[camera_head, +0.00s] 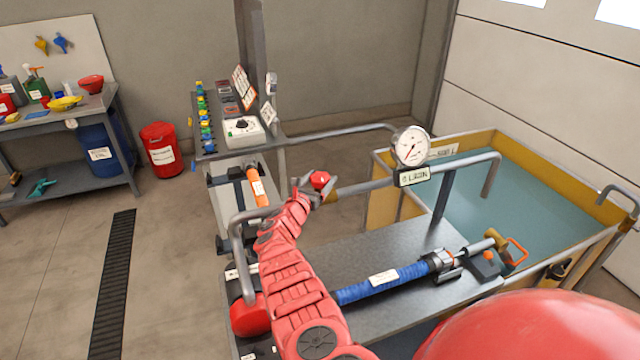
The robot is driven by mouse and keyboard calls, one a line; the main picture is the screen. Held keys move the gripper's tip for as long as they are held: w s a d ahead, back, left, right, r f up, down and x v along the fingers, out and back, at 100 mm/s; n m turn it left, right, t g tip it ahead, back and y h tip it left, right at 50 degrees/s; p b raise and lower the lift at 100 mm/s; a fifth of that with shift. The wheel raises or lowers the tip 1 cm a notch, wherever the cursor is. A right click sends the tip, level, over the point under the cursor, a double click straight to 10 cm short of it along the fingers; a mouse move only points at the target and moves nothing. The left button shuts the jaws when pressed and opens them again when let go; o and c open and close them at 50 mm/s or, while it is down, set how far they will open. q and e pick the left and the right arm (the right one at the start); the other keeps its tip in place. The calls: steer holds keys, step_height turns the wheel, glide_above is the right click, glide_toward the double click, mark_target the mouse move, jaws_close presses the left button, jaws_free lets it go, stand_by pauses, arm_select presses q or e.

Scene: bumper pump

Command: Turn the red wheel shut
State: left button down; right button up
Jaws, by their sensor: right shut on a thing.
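The red wheel (321,179) sits by a brass fitting (331,195) at the left end of the grey pipe (365,187) under the gauge. Only a small part of the wheel shows, because my right gripper covers much of it. My right gripper (317,187) is shut on the red wheel, its grey fingers around it. My red right arm reaches up to it from the bottom of the camera_head view. How far the wheel is turned cannot be told. My left gripper is not in view.
A round gauge (411,146) with a label plate stands right of the wheel. A blue hose (385,283) lies on the grey bench (375,250). A yellow-rimmed water tank (520,150) stands at right. A control panel (243,131) stands behind. Floor at left is clear.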

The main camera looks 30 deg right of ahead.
steer(key=o, duration=1.2)
steer(key=shift+s+a, duration=0.1)
steer(key=shift+a, duration=0.35)
steer(key=p+v, duration=0.2)
steer(key=v, duration=0.3)
steer(key=shift+r, duration=0.1)
glide_toward(315, 184)
steer(key=v, duration=0.4)
steer(key=shift+s+a, duration=0.1)
